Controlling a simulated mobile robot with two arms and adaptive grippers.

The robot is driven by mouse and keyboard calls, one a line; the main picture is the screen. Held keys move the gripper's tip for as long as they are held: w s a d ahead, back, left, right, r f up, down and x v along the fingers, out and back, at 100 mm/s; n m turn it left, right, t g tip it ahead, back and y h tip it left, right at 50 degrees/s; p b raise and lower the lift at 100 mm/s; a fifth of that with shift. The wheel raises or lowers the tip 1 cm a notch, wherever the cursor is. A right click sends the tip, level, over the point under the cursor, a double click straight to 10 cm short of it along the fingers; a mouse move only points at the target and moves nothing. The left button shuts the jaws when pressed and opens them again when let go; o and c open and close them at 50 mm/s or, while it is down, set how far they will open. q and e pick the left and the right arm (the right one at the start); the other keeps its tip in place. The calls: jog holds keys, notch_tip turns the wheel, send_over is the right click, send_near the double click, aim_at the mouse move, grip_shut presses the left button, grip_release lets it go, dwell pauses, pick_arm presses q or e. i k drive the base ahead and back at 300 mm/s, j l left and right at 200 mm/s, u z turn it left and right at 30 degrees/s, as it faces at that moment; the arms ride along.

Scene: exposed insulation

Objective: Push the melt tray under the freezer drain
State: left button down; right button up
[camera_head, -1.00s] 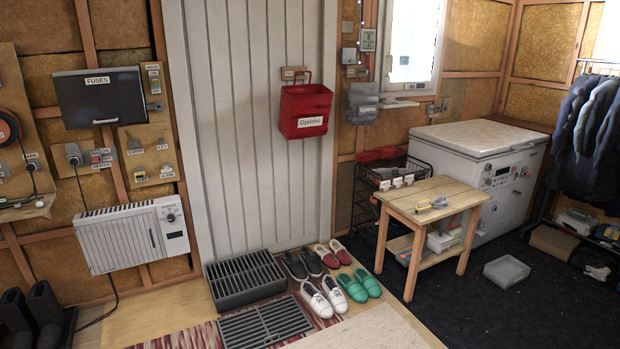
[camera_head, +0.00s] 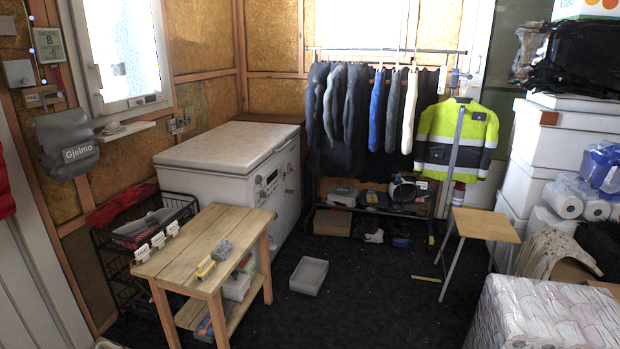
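A shallow light-grey tray (camera_head: 309,276), which looks like the melt tray, lies flat on the dark floor, apart from the freezer. The white chest freezer (camera_head: 228,164) stands against the back left wall, with a control panel on its front. The tray is in front and to the right of the freezer. I cannot make out the drain clearly at this size. Neither of my grippers shows in the head view.
A wooden table (camera_head: 172,254) with small items stands in front of the freezer. A clothes rack (camera_head: 386,50) stands at the back, and a small folding stool (camera_head: 484,225) is to the right. Wrapped paper rolls (camera_head: 545,315) fill the front right. Dark floor around the tray is clear.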

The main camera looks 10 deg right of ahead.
aim_at(309, 274)
jog(key=i+l+z, duration=0.15)
jog(key=i+z, duration=0.15)
jog(key=i, duration=0.6)
jog(key=i+j+z, duration=0.1)
jog(key=i+z, duration=0.15)
jog(key=i, duration=0.65)
